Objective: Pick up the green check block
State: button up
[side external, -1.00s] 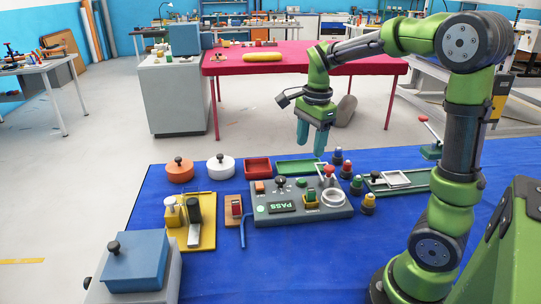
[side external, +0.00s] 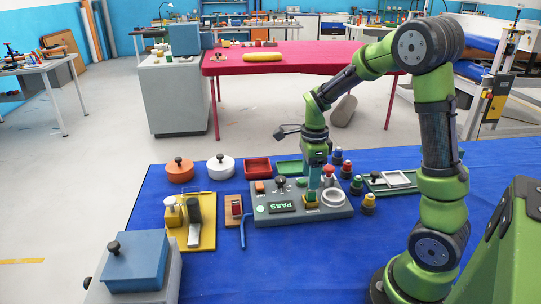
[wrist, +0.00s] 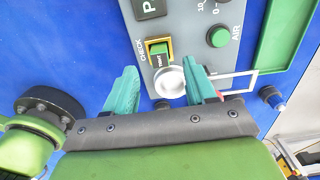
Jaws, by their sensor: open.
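The green check block (side external: 310,198) sits in a yellow-edged holder on the grey control panel (side external: 275,212). In the wrist view the green block (wrist: 159,49) shows beside the CHECK label, just beyond my fingertips. My gripper (side external: 314,186) points down low over the panel, close to the block. In the wrist view my gripper (wrist: 163,88) has its teal fingers spread apart, with no block between them. A pale round part (wrist: 170,82) shows between the fingers and covers a little of the block's near edge.
On the panel, a white ring (side external: 334,197) and a red knob (side external: 329,171) stand close to the gripper. A green AIR button (wrist: 218,37) is nearby. Several small coloured pegs stand right of the panel. Blue cloth (side external: 290,260) in front is clear.

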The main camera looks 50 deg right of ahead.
aim_at(310, 197)
jog(key=shift+s+d+f, duration=0.1)
jog(key=shift+f, duration=1.25)
jog(key=shift+s+f, duration=0.1)
jog(key=shift+f, duration=1.25)
grip_shut()
